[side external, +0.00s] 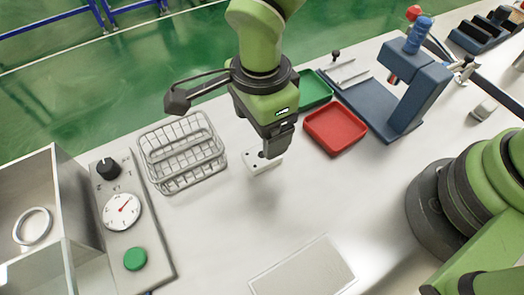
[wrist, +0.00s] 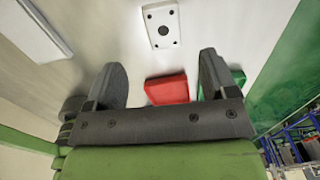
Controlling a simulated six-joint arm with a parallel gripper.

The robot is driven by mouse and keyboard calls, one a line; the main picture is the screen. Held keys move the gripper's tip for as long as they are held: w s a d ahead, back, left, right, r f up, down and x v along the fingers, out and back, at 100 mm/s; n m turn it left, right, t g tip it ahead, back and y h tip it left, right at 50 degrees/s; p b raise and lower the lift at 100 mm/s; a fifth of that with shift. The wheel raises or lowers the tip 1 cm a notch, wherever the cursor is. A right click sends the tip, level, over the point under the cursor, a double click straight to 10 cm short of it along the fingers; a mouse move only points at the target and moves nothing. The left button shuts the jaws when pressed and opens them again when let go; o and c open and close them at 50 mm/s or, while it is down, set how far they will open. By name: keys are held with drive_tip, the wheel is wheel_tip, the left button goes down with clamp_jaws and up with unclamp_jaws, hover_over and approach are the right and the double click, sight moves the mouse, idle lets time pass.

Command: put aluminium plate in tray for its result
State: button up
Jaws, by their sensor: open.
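The aluminium plate (side external: 255,166), a small pale rectangle with dark holes, lies flat on the white table. It also shows in the wrist view (wrist: 161,24), at the top middle, ahead of my fingers. My gripper (side external: 272,152) is open and empty. In the side view it overlaps part of the plate; the wrist view (wrist: 158,72) shows a gap between fingers and plate. The red tray (side external: 336,128) stands right of the gripper and looks empty. The green tray (side external: 313,92) is behind it, partly hidden by my arm.
A wire basket (side external: 182,152) stands left of the plate. A control panel (side external: 122,211) with dial and green button and a metal box (side external: 30,210) are farther left. A blue press (side external: 408,90) stands right of the trays. A flat pale panel (side external: 303,272) lies in front.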

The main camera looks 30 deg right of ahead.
sight(256, 162)
drive_tip(key=f, duration=0.8)
drive_tip(key=shift+w+d+f, duration=0.2)
drive_tip(key=c, duration=1.1)
drive_tip(key=shift+c, duration=0.2)
